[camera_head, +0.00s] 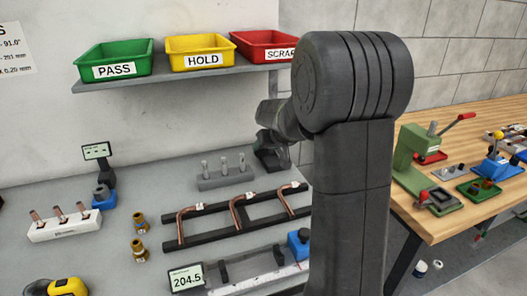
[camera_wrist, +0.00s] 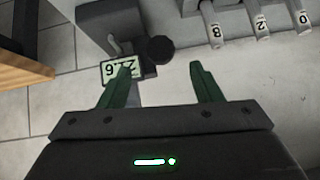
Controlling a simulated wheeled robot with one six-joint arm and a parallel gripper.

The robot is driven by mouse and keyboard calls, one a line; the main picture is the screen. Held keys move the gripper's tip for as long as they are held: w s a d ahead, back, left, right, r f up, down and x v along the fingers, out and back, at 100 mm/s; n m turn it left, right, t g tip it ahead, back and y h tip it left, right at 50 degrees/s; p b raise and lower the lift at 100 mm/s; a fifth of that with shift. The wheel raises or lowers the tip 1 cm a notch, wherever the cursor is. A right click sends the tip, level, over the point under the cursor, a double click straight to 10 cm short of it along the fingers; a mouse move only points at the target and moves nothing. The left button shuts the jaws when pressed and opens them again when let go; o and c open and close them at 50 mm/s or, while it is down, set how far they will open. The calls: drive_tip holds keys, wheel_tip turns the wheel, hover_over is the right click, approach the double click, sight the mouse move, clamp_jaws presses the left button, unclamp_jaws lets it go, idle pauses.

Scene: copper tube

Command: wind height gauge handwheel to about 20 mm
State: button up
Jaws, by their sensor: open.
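The height gauge (camera_wrist: 108,20) is a dark grey body at the top left of the wrist view. Its small display (camera_wrist: 113,72) is upside down there and seems to read about 22.6. A round black handwheel (camera_wrist: 160,49) sits beside the display. My gripper (camera_wrist: 160,68) is open, its two green fingers apart. The handwheel lies ahead of the gap between the fingertips, and nothing is held. The left fingertip overlaps the display in the picture; I cannot tell if they touch. In the head view my arm hides most of the gauge.
Three upright numbered pins (camera_wrist: 262,25) stand in a grey block (camera_head: 226,180) near the gauge. A black rack (camera_head: 215,232) with bent copper tubes lies in front. PASS (camera_head: 114,60), HOLD (camera_head: 201,52) and SCRAP (camera_head: 262,46) bins sit on a shelf above. A wooden bench (camera_head: 440,228) stands right.

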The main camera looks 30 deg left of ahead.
drive_tip(key=v, duration=0.6)
drive_tip(key=shift+d+r+b, duration=0.15)
drive_tip(key=shift+r+b, duration=0.05)
drive_tip(key=shift+b, duration=0.1)
drive_tip(key=shift+s, duration=0.1)
